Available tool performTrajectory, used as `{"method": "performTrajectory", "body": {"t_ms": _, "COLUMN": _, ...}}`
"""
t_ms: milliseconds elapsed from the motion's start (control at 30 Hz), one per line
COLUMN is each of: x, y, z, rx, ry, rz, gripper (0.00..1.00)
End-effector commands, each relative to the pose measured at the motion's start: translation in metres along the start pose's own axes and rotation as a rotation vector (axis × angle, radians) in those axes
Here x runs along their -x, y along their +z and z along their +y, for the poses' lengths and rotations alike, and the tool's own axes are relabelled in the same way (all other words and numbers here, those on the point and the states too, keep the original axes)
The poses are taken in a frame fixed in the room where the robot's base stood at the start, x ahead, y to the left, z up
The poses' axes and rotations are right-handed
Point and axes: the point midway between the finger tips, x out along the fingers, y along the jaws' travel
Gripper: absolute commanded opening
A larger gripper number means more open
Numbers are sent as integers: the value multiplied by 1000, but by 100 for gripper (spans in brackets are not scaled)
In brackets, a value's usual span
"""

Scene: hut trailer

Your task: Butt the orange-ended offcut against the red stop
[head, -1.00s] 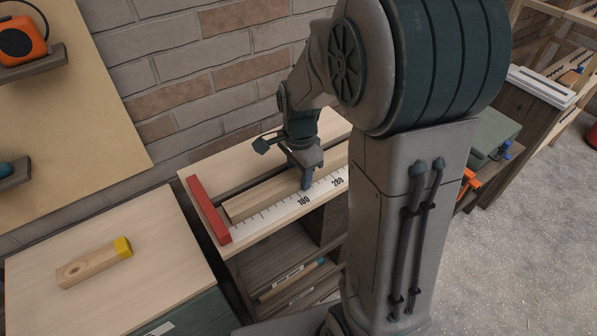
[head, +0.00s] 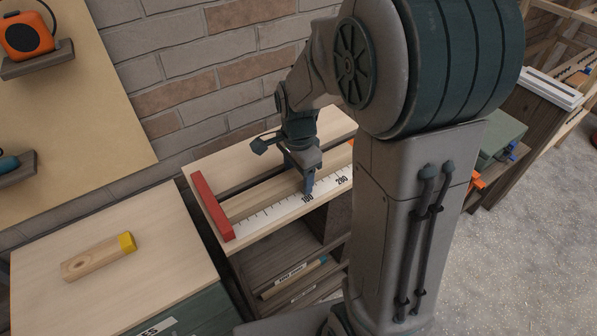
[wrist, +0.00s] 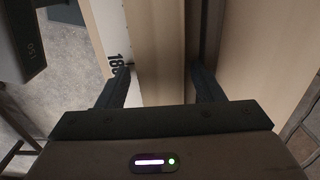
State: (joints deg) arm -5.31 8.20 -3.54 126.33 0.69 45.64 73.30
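The offcut (head: 258,198) is a long pale wooden bar lying along the measuring strip. Its left end is at or very near the red stop (head: 211,206); I cannot tell whether they touch. Its orange end (head: 351,143) just shows at the right, beside my column. My gripper (head: 307,188) points down over the bar near the 180 mark. The stop is outside the wrist view.
The white measuring strip (head: 270,217) runs along the bench front. A wooden piece with a yellow end (head: 100,256) lies on the lower bench at left. A brick wall (head: 180,75) stands behind, and open shelves (head: 285,260) lie below.

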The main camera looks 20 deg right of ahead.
Motion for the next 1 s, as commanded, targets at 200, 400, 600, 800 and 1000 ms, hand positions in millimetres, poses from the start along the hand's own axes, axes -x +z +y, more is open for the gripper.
{"method": "performTrajectory", "body": {"t_ms": 200, "x": 0, "y": 0, "z": -2, "rx": 0, "ry": -5, "rz": 1, "gripper": 66}}
{"method": "performTrajectory", "body": {"t_ms": 400, "x": 0, "y": 0, "z": -2, "rx": 1, "ry": -6, "rz": 1, "gripper": 66}}
{"method": "performTrajectory", "body": {"t_ms": 600, "x": 21, "y": 0, "z": -3, "rx": 1, "ry": -13, "rz": 3, "gripper": 66}}
{"method": "performTrajectory", "body": {"t_ms": 800, "x": 66, "y": 0, "z": -2, "rx": 1, "ry": -13, "rz": 3, "gripper": 66}}
{"method": "performTrajectory", "body": {"t_ms": 1000, "x": 108, "y": 0, "z": 0, "rx": 0, "ry": -9, "rz": 2, "gripper": 66}}
